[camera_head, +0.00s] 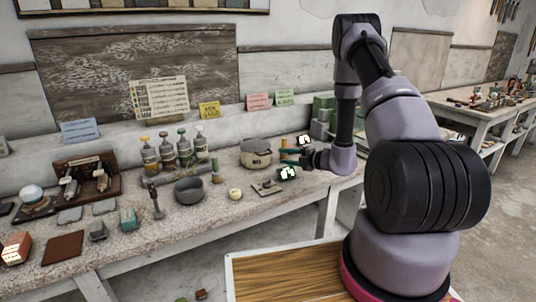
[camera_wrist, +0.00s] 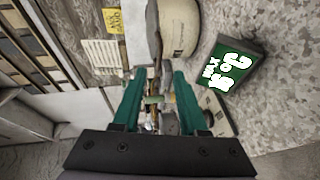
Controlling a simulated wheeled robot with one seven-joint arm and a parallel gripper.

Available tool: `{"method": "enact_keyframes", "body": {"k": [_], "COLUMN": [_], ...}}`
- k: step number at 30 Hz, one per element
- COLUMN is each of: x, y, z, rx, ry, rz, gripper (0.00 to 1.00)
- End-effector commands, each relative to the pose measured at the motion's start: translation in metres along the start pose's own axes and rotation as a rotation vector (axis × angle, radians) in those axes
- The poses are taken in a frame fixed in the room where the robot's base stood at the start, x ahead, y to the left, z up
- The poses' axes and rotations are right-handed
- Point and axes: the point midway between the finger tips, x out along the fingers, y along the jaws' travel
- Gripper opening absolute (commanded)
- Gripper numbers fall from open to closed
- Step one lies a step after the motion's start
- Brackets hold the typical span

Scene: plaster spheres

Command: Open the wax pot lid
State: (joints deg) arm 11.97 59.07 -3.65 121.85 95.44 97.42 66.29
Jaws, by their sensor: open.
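The wax pot (camera_head: 256,153) is a cream, rounded pot standing on the bench, with a darker lid on top that appears closed. In the wrist view the pot's cream body (camera_wrist: 180,28) is at the top, partly cut off, with the dark lid edge (camera_wrist: 153,35) on its left side. My gripper (camera_head: 284,155) is to the right of the pot in the head view. In the wrist view my gripper (camera_wrist: 158,75) has its two green fingers spread apart. Nothing is clearly held between them, and the pot lies beyond the fingertips.
A dark display with white text (camera_wrist: 228,68) stands close to the pot; displays also show in the head view (camera_head: 288,173). Green blocks (camera_head: 323,110) stand behind my gripper.

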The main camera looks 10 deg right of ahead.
Motion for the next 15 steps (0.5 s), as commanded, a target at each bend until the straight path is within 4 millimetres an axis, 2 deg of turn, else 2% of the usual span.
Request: {"method": "enact_keyframes", "body": {"k": [9, 15], "x": [0.060, 0.087], "y": [0.001, 0.001], "z": [-0.002, -0.002], "rx": [-0.005, -0.006], "ry": [0.006, 0.005], "rz": [0.001, 0.001], "gripper": [0.42, 0.42]}}
